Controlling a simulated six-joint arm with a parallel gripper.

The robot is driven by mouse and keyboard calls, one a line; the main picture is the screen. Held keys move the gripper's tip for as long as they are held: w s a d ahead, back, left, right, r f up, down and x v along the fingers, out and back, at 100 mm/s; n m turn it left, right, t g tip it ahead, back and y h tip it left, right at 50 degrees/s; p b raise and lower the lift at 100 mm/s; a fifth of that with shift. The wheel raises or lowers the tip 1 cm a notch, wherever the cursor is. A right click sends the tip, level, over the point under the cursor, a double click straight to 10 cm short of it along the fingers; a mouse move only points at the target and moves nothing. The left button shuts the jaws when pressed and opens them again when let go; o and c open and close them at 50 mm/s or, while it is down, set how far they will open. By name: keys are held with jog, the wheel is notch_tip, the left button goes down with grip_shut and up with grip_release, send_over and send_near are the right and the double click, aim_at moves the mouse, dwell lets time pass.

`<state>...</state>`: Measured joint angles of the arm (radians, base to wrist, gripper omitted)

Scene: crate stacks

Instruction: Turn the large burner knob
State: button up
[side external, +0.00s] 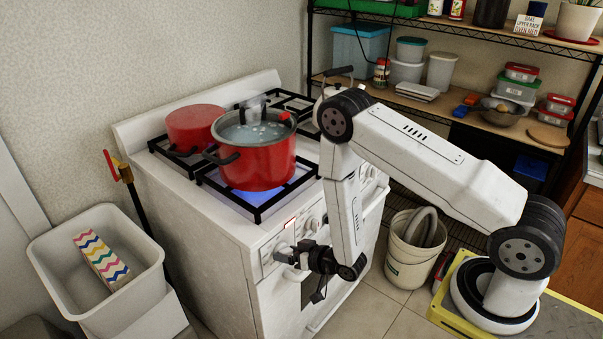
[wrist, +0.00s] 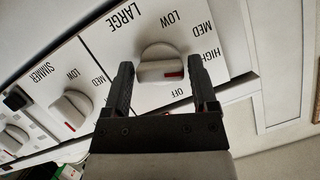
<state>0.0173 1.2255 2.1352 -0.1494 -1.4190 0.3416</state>
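The large burner knob (wrist: 160,58) is a light grey dial with a raised bar, on a white panel marked LARGE, LOW, MED, HIGH and OFF. A red mark shows at the bar's right end, above the word OFF. My gripper (wrist: 161,66) is open, with one dark finger on each side of the knob. In the side view my gripper (side external: 290,257) is at the stove front's left end and largely covers the knob there.
The white stove (side external: 235,245) carries a red pot (side external: 262,165) of bubbling liquid over a blue flame, and a smaller red pot (side external: 192,125). A simmer knob (wrist: 72,108) sits left of the large one.

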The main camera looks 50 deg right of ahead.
jog(key=shift+o, duration=0.9)
jog(key=shift+s+r, duration=0.1)
jog(key=shift+s, duration=0.05)
jog(key=v, duration=0.7)
jog(key=shift+s, duration=0.25)
jog(key=shift+w+d+r, duration=0.1)
jog(key=shift+w+r, duration=0.05)
notch_tip(320, 180, up, 9)
jog(key=d+n+g+h, duration=0.1)
jog(key=n+g+h, duration=0.1)
jog(key=g, duration=0.5)
jog(key=s+r+g, duration=0.4)
jog(key=s+r, duration=0.3)
jog(key=r, duration=0.1)
jog(key=shift+s+n, duration=0.2)
jog(key=shift+n, duration=0.1)
